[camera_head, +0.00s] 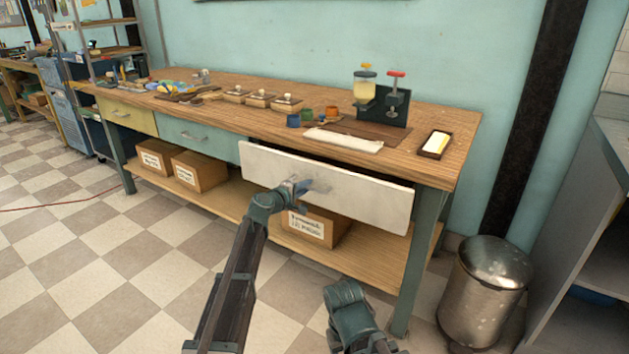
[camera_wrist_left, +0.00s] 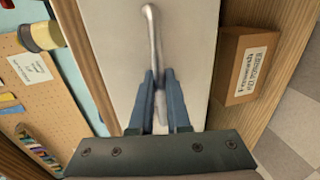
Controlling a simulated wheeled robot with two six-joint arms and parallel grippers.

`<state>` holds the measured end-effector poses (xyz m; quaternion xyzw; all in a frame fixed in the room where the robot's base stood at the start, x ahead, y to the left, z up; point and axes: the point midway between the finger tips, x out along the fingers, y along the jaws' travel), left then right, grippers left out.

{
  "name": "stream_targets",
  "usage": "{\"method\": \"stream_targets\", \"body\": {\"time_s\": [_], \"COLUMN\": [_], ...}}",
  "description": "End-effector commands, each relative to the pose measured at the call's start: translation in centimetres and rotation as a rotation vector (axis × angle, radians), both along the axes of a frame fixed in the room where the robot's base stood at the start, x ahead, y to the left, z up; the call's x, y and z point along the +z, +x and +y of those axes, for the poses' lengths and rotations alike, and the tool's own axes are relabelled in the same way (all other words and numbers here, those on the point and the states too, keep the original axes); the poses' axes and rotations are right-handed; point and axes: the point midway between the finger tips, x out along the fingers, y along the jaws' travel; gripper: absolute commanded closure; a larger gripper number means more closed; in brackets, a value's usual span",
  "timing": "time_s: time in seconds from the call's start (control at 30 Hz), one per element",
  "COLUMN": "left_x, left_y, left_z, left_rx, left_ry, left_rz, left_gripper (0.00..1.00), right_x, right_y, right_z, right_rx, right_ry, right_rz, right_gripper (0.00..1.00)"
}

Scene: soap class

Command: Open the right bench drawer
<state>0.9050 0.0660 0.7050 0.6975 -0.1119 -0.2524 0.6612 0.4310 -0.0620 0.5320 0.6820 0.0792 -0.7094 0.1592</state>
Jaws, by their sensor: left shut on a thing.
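The right bench drawer (camera_head: 355,193) has a white front and stands out from the bench, with a dark gap showing behind its top edge. My left gripper (camera_head: 303,187) is at the left-middle part of this front. In the left wrist view, my left gripper (camera_wrist_left: 158,88) is shut on the metal drawer handle (camera_wrist_left: 153,35), its two blue fingers on either side of the bar. The gripper hides most of the handle in the head view. My right gripper is not visible.
A cardboard box (camera_head: 318,225) sits on the lower shelf under the drawer. A metal bin (camera_head: 485,290) stands right of the bench leg. The tiled floor in front is open.

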Motion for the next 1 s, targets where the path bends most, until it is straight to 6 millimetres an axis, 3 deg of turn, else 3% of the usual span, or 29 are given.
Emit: {"method": "stream_targets", "body": {"time_s": [0.03, 0.1, 0.5, 0.7, 1.0], "left_x": [0.0, 0.0, 0.0, 0.0, 0.0], "left_y": [-2.4, -4.4, -13.9, -16.4, -17.5], "left_z": [1.1, 2.3, 7.7, 9.3, 10.1], "left_rx": [0.003, 0.004, 0.002, 0.001, -0.001], "left_ry": [0.001, 0.001, 0.001, 0.002, 0.001], "left_rz": [0.001, 0.000, 0.001, 0.000, 0.000], "left_gripper": [1.00, 1.00, 1.00, 1.00, 1.00], "right_x": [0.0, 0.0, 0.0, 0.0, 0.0], "right_y": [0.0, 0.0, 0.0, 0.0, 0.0], "right_z": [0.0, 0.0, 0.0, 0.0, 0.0], "right_rx": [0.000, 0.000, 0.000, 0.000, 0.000], "right_ry": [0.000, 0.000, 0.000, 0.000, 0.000], "right_rz": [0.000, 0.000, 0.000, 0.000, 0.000], "right_gripper": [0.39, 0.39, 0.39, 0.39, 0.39]}}
